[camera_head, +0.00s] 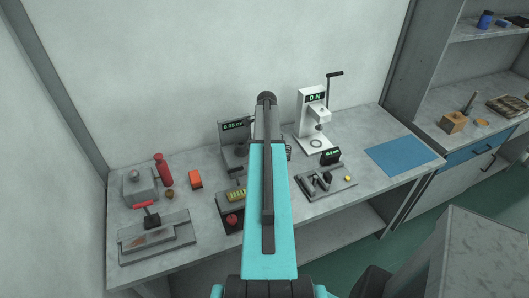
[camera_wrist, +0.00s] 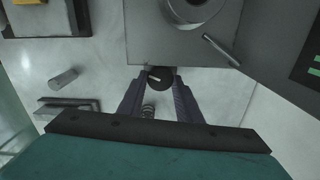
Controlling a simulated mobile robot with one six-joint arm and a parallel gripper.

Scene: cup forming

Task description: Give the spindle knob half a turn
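The spindle knob, a small dark round knob (camera_wrist: 160,71) with a pale line across it, shows in the wrist view at the edge of a grey instrument (camera_wrist: 142,38). The pale line slants only slightly from level. My gripper (camera_wrist: 160,82) has its two fingers apart, one on each side of the knob, with the tips at about its width. I cannot tell whether they touch it. In the head view my arm covers the gripper and the knob. A grey gauge with a green readout (camera_head: 234,126) stands just left of the arm there.
A white press with a lever (camera_head: 313,112) stands behind and right of my arm. A small fixture (camera_head: 325,185) is in front of it. The blue mat (camera_head: 400,155) at right is bare.

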